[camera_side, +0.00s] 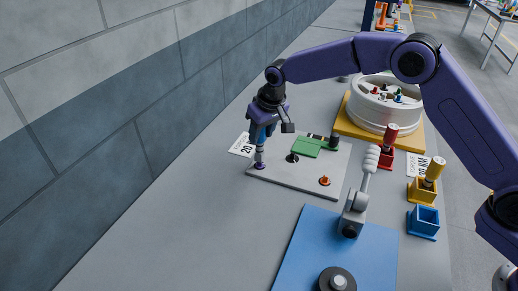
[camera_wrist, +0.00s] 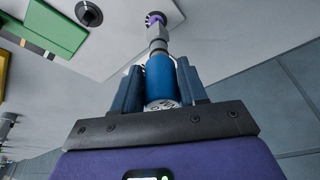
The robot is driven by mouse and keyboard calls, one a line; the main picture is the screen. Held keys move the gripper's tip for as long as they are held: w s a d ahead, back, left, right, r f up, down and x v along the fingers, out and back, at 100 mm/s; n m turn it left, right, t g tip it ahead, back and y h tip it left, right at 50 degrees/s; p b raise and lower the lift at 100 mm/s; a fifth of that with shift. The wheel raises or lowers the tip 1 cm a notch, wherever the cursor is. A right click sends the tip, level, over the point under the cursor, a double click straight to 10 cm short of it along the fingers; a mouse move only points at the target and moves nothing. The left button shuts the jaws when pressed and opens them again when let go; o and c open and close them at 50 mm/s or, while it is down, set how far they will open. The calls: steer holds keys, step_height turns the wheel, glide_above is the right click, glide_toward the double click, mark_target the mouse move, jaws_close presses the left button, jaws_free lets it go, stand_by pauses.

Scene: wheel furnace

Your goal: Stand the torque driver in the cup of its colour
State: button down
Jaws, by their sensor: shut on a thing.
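My gripper (camera_side: 263,130) is shut around the blue handle of the torque driver (camera_wrist: 160,77). The driver stands upright, with its grey shaft (camera_side: 259,154) pointing down. Its tip is at a purple screw or knob (camera_wrist: 155,19) at the left corner of the light grey plate (camera_side: 273,176). I cannot tell whether they touch. The blue cup (camera_side: 425,224) stands at the right and looks empty. The yellow cup (camera_side: 421,196) holds a yellow driver (camera_side: 434,170). The red cup (camera_side: 386,158) holds a red driver (camera_side: 390,136).
The plate also carries a green block (camera_side: 308,146), a black knob (camera_side: 292,158) and an orange knob (camera_side: 325,181). A round white drum (camera_side: 384,105) stands behind. The left tabletop is clear beside the wall.

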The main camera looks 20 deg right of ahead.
steer(key=shift+r, duration=2.4)
steer(key=shift+d, duration=0.15)
steer(key=shift+d+r, duration=0.1)
steer(key=shift+d, duration=0.2)
steer(key=s+d+r+m+g+h, duration=0.1)
steer(key=s+d+m, duration=0.35)
steer(key=d, duration=0.25)
steer(key=s+d+m+h, duration=0.2)
steer(key=s+d+m, duration=0.1)
steer(key=d+m, duration=0.35)
steer(key=s+d+r+m+g+h, duration=0.1)
steer(key=s+d+m, duration=0.25)
steer(key=d, duration=0.35)
steer(key=s+d+m+g, duration=0.1)
steer(key=s+d+m, duration=0.3)
steer(key=s+m, duration=0.3)
steer(key=s+d+m+g, duration=0.2)
steer(key=s+m, duration=0.6)
steer(key=s, duration=0.8)
steer(key=shift+s+d+f+g+y, duration=0.15)
steer(key=shift+d+f+g+y, duration=0.2)
steer(key=shift+d, duration=0.6)
